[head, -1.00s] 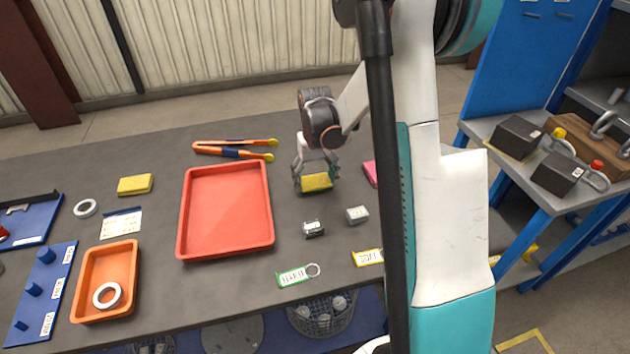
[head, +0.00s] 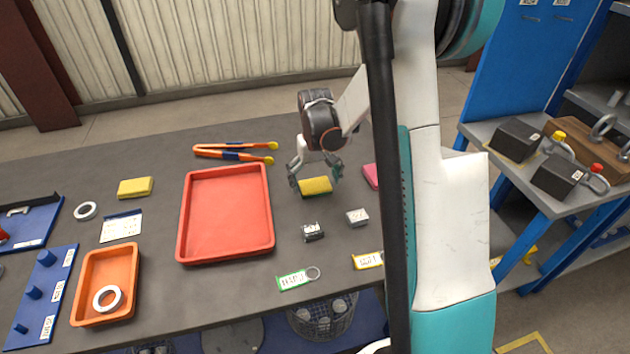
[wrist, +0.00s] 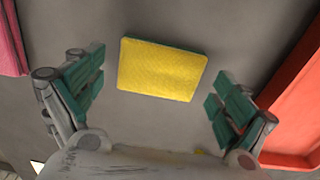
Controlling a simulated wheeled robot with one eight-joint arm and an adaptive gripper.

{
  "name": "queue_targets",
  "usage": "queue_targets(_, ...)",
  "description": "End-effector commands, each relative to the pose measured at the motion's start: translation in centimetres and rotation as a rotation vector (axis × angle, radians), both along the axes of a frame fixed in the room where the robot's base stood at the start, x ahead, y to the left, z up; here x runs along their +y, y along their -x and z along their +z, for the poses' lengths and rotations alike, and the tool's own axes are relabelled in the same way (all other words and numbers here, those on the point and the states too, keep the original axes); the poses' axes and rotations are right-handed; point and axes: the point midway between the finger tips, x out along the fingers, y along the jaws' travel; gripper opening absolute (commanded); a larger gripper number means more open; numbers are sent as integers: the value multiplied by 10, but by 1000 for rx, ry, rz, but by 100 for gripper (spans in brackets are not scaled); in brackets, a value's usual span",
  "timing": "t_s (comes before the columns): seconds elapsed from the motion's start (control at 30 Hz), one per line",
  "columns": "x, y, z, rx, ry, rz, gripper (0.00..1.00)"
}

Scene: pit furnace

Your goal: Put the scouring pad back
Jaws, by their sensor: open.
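A yellow scouring pad with a green underside (head: 316,186) lies on the dark grey bench, right of the red tray. It also shows in the wrist view (wrist: 162,69), flat on the bench. My gripper (head: 315,178) is open just above and around it. In the wrist view my fingers (wrist: 155,95) stand wide apart on either side, and I see a gap between each finger and the pad. A second yellow pad (head: 135,187) lies at the left of the bench, near a white label card (head: 121,226).
The red tray (head: 183,222) stands left of my gripper, with orange-and-blue tongs (head: 232,152) behind it. A pink block (head: 370,176) is close on the right. Two small metal blocks (head: 312,232) (head: 357,217) and tags lie in front. An orange tray (head: 79,290) holds a white ring.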

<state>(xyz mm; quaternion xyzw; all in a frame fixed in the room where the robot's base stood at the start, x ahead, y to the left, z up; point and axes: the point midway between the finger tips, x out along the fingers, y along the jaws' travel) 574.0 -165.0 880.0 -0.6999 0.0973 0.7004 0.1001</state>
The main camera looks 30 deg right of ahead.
Motion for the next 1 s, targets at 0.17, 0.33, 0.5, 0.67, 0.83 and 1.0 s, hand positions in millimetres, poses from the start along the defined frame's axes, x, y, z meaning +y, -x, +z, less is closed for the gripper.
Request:
queue_targets(0.17, 0, 1, 35, 0, 0, 0, 94)
queue_targets(0.33, 0, 1, 71, 0, 0, 0, 94)
queue_targets(0.5, 0, 0, 99, 0, 0, 0, 94)
queue_targets(0.67, -1, 0, 113, 0, 0, 0, 94)
queue_targets(0.83, 0, 0, 117, 0, 0, 0, 94)
queue_targets(1.0, 0, 0, 116, 0, 0, 0, 94)
